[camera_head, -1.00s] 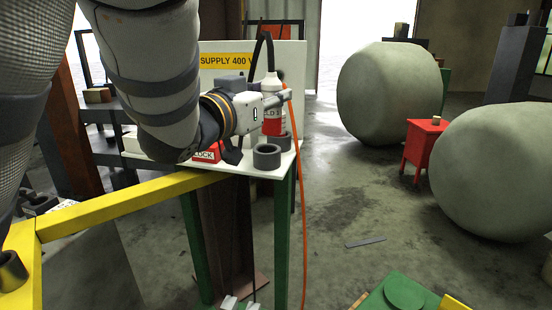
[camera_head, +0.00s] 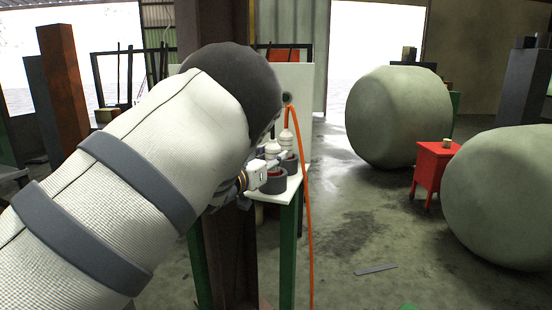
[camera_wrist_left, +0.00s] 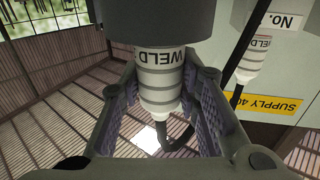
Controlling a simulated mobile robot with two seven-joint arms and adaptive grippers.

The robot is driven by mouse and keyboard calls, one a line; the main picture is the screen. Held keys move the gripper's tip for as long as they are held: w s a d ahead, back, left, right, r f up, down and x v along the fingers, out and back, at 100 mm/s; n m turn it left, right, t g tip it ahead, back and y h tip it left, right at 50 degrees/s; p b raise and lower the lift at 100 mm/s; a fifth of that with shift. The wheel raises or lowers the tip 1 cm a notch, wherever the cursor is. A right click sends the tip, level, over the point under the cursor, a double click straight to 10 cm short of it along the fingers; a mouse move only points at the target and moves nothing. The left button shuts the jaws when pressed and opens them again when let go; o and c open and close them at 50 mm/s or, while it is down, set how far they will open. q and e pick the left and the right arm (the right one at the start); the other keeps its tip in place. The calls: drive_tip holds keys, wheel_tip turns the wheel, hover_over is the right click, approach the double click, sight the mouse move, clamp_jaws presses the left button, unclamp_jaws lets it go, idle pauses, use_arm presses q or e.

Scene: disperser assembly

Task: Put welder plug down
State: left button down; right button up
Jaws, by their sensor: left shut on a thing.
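In the left wrist view the welder plug (camera_wrist_left: 160,82), pale and ringed with a "WELD" label, is between the two fingers of my left gripper (camera_wrist_left: 160,115), which is shut on it. A dark round part (camera_wrist_left: 160,20) meets the labelled end. A dark cable leaves the other end. A second "WELD" plug (camera_wrist_left: 250,62) with a cable is beside it, apart from my gripper. In the head view my left gripper (camera_head: 280,160) is at the white table (camera_head: 284,193), partly hidden by my arm. My right gripper is not in view.
An orange cable (camera_head: 305,200) hangs down the table's right side. A white panel (camera_head: 300,85) stands behind; its yellow supply sign (camera_wrist_left: 268,106) shows in the wrist view. A red cabinet (camera_head: 431,165) and large pale tanks (camera_head: 398,115) stand right, with open floor between.

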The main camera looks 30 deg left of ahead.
sight(268, 155)
use_arm(q)
drive_tip(key=c, duration=1.2)
unclamp_jaws()
